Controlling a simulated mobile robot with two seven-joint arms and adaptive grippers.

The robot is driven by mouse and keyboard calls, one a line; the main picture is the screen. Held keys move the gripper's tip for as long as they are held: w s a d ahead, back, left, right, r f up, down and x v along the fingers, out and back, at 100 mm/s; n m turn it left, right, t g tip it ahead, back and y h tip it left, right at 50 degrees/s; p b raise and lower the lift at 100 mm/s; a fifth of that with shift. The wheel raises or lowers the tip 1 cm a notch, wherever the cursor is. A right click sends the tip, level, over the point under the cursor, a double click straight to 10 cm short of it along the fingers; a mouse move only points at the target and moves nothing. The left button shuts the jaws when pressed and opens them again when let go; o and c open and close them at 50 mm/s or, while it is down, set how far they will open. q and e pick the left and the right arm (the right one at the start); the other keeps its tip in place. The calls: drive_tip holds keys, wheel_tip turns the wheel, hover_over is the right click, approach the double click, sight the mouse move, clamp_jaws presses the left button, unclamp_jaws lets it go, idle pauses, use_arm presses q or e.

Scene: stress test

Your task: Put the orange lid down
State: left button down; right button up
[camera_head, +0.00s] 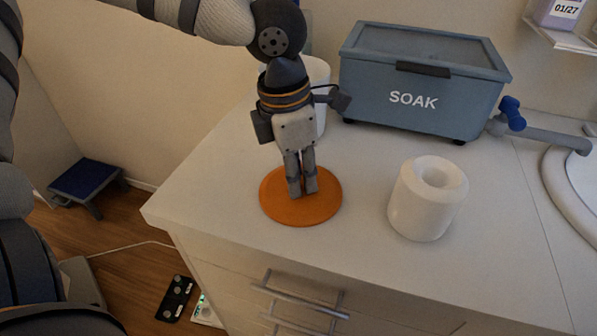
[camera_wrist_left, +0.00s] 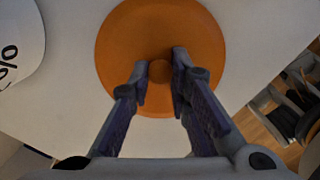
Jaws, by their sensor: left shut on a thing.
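The orange lid (camera_head: 322,206) is a flat round disc, level, over the left part of the white counter (camera_head: 350,250). My left gripper (camera_head: 302,190) points down over the lid's middle. In the left wrist view, the gripper's fingers (camera_wrist_left: 160,78) stand on both sides of the small round knob at the centre of the lid (camera_wrist_left: 160,28), shut on it. The frames do not clearly show whether the lid's underside touches the counter or hangs just above it. My right gripper is not in view.
A white cylinder with a hollow top (camera_head: 428,200) stands right of the lid. A blue-grey SOAK box (camera_head: 420,105) is at the back. A white container (camera_head: 318,75) stands behind my gripper. A sink rim (camera_head: 556,185) is at far right. The counter's left edge is close.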

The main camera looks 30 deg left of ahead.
use_arm(q)
drive_tip(key=shift+f, duration=0.1)
drive_tip(key=shift+f, duration=0.1)
drive_tip(key=c, duration=1.5)
unclamp_jaws()
drive_tip(key=r, duration=0.8)
drive_tip(key=s+a+r, duration=0.1)
drive_tip(key=r, duration=0.3)
drive_tip(key=shift+r, duration=0.15)
